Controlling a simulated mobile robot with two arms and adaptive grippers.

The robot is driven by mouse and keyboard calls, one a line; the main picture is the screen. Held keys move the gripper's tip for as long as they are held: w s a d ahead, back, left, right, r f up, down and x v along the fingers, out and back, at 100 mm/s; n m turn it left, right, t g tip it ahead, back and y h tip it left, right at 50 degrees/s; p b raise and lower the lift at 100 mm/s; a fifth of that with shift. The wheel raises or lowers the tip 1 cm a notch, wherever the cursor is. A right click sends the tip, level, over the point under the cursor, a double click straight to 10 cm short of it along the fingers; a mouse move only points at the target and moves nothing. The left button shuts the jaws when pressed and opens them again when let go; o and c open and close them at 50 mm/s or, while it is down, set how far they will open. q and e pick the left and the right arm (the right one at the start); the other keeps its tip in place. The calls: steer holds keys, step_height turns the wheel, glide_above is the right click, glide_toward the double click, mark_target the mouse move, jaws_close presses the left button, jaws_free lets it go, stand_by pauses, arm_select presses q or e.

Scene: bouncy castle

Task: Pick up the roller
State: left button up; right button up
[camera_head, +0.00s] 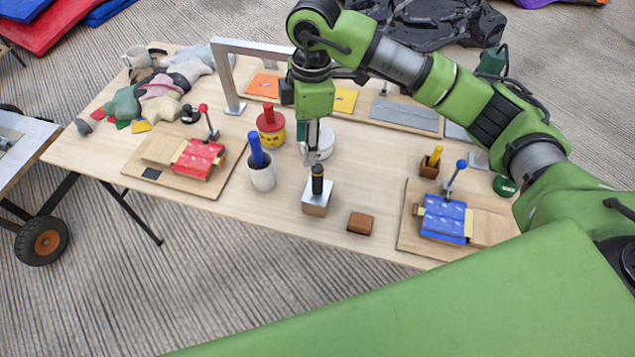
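My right gripper (313,155) comes in from the right and points straight down over the front middle of the table. Its fingertips are at or just above the black handle (317,180) of an upright tool. That tool stands in or on a small metallic block (316,205); its lower end is hidden, so I cannot tell for sure that it is the roller. The fingers look close together, but I cannot tell whether they grip the handle. My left gripper is not in view.
A cloth pile (160,85) lies left.

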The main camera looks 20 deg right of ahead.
mark_target(317, 176)
steer(key=shift+w+d+r+m+h, duration=0.1)
steer(key=shift+w+d+m+h, duration=0.1)
steer(key=shift+d, duration=0.3)
steer(key=shift+w+d+r+m+h, duration=0.1)
steer(key=shift+d+m+h, duration=0.1)
steer(key=shift+d, duration=0.25)
steer(key=shift+d+f, duration=0.2)
steer(key=shift+f, duration=0.1)
step_height(317, 176, down, 8)
steer(key=shift+s+a+r+p, duration=0.1)
steer(key=shift+r+p, duration=0.05)
steer(key=shift+p, duration=0.8)
steer(key=f, duration=0.1)
steer(key=f+p, duration=0.2)
steer(key=f, duration=0.1)
steer(key=shift+s, duration=0.25)
steer(key=shift+f, duration=0.7)
steer(key=shift+w, duration=0.1)
jaws_close()
